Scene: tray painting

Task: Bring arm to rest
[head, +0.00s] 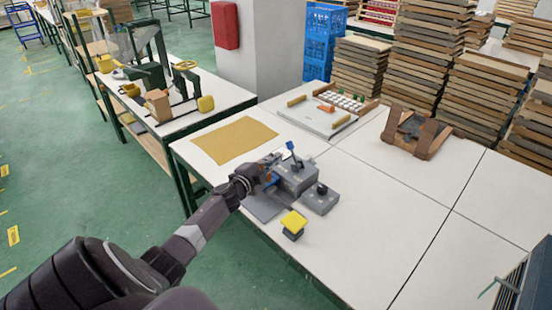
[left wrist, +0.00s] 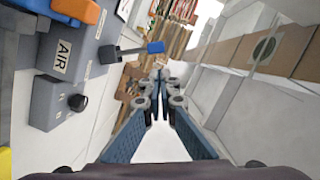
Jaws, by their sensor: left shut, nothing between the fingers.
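My left arm comes in from the lower left in the head view, and its gripper (head: 268,168) is over the white table, beside a grey box device with a blue-tipped lever (head: 297,175). In the left wrist view the gripper's fingers (left wrist: 159,98) come together at the front, with nothing seen between them. The grey device (left wrist: 85,45) and its blue lever show at the left of that view, apart from the fingers. My right gripper is in neither view.
A smaller grey box with a black knob (head: 320,200) and a yellow-topped block (head: 293,224) stand near the front. A tan mat (head: 234,140), a white tray (head: 318,117) and a wooden holder (head: 415,133) lie farther back. The table's right front is clear.

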